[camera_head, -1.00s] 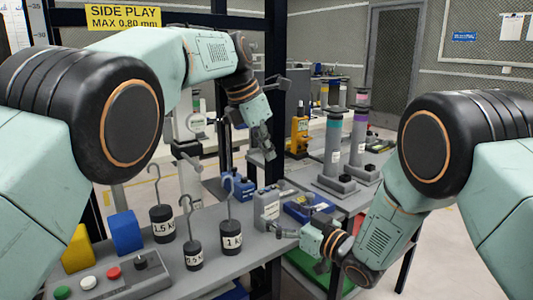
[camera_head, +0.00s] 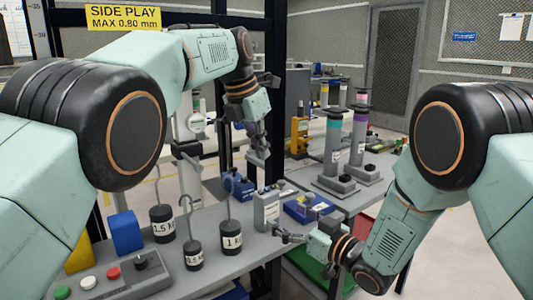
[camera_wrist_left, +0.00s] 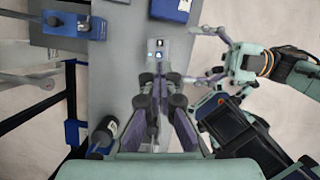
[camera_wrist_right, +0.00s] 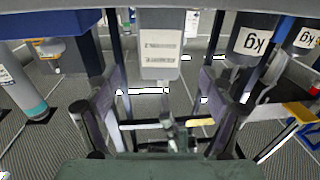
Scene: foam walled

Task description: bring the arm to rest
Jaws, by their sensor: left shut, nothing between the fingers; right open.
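My left arm reaches in from the left in the head view, and its gripper (camera_head: 260,152) hangs above the bench with nothing held. In the left wrist view its fingers (camera_wrist_left: 155,105) are together, over the bench near a grey box. My right gripper (camera_head: 290,236) is lower, at the front edge of the bench, just below the grey labelled box (camera_head: 266,212). In the right wrist view its fingers (camera_wrist_right: 160,110) are spread wide and empty, with the grey box (camera_wrist_right: 162,45) ahead between them. Whether they touch the box cannot be told.
Hooked weights (camera_head: 231,238) stand on the bench left of the grey box. A button panel (camera_head: 112,278) and a blue block (camera_head: 126,232) are at front left. A dark post rises behind.

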